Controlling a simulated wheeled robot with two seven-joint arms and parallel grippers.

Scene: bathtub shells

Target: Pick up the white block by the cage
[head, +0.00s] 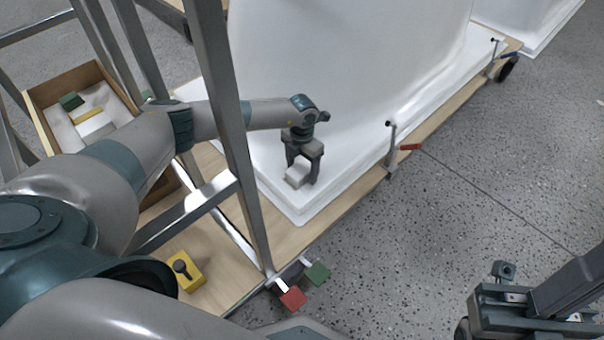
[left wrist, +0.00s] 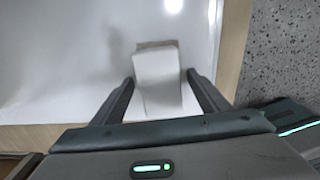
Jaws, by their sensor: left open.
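The white block (head: 297,176) sits on the white flange of the bathtub shell near its front corner. It also shows in the left wrist view (left wrist: 157,80), between the two fingers, with a tan strip along its far edge. My left gripper (head: 301,178) points down at the block, open, with a finger on either side. In the left wrist view the left gripper (left wrist: 158,95) has visible gaps beside the block. The metal frame of the cage (head: 228,120) stands left of the gripper, and my left arm reaches through it. My right gripper (head: 520,300) is at the lower right, partly cut off; its fingertips are unclear.
The bathtub shell (head: 340,60) rests on a wooden pallet board (head: 300,235). A wooden box (head: 45,115) with blocks stands at left. A yellow block (head: 187,272), red block (head: 293,298) and green block (head: 317,273) are near the cage foot. Clamps (head: 391,150) line the pallet edge.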

